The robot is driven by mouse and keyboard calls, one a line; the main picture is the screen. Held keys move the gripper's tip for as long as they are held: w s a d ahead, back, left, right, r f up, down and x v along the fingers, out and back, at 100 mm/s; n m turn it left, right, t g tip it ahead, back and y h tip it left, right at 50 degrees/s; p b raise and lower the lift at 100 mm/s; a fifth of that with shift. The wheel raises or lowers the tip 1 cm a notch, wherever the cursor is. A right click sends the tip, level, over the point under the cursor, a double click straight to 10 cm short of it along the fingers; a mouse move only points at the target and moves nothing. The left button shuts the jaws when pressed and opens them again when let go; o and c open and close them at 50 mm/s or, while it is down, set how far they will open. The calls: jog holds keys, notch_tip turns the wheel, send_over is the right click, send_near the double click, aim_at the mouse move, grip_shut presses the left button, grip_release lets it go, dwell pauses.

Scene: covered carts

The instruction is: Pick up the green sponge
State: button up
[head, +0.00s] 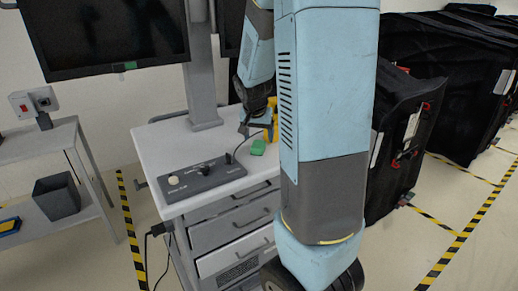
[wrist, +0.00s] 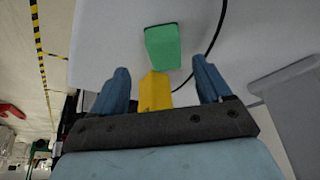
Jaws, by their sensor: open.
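The green sponge (head: 258,147) lies on the white top of the cart (head: 153,137), right of the grey control box. In the wrist view the green sponge (wrist: 163,47) is a small block just beyond the fingertips, roughly centred between them and not held. A yellow object (wrist: 155,93) shows between the fingers, partly hidden by the gripper body.
The grey control box (head: 200,178) with knobs sits at the cart's front. A black cable (wrist: 215,35) runs close right of the sponge. The monitor pole (head: 201,80) rises behind. Black covered carts (head: 405,130) stand right; a shelf (head: 40,145) stands left.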

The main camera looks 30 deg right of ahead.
aim_at(258, 145)
jog(key=shift+w+a+x, duration=0.15)
jog(key=shift+x, duration=1.3)
jog(key=shift+w+a+x, duration=0.1)
jog(key=shift+a+x, duration=0.05)
jog(key=shift+x, duration=1.3)
jog(key=c, duration=1.1)
